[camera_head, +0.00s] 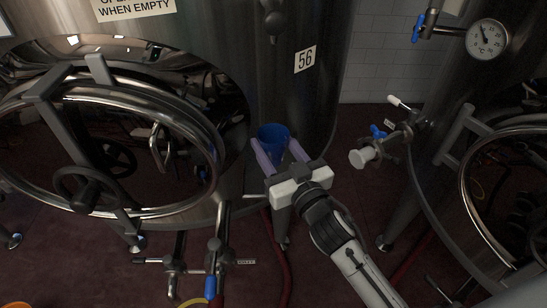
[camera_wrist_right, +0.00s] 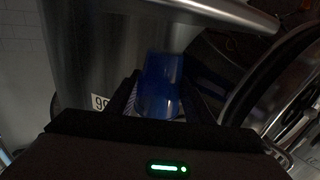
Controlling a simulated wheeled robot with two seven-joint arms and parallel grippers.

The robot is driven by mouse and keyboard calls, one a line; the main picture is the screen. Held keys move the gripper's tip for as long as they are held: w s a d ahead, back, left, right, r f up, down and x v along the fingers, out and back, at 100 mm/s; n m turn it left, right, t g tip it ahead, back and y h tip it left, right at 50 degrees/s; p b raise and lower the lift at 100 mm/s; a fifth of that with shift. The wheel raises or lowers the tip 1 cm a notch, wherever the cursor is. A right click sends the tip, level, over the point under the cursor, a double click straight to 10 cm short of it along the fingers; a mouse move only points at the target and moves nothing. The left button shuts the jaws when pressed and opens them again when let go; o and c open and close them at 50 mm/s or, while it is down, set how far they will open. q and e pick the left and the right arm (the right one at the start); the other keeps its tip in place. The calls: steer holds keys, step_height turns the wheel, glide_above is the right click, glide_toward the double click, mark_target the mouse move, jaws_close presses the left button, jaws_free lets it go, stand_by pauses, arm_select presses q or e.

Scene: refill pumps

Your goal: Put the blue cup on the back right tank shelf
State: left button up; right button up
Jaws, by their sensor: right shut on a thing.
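The blue cup (camera_head: 273,133) is between the fingers of my right gripper (camera_head: 274,148), in front of the steel tank marked 56. In the right wrist view the cup (camera_wrist_right: 160,85) fills the gap between the dark fingers of my right gripper (camera_wrist_right: 161,95). The gripper is shut on it. The fingers hide part of the cup's sides, and I cannot tell whether anything supports it from below. I cannot make out a tank shelf in either view. My left gripper is not in view.
The tank 56 (camera_head: 318,95) has a round open hatch (camera_head: 215,165) at left. Valves with blue handles (camera_head: 210,285) stick out below. A white-capped valve (camera_head: 365,157) and a gauge (camera_head: 488,39) belong to the right tank (camera_head: 445,110). Red floor shows between the tanks.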

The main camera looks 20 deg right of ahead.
mark_target(278, 162)
step_height(278, 162, down, 3)
steer(key=shift+f+b, duration=0.2)
steer(key=shift+b, duration=0.15)
steer(key=shift+f, duration=0.15)
steer(key=o, duration=1)
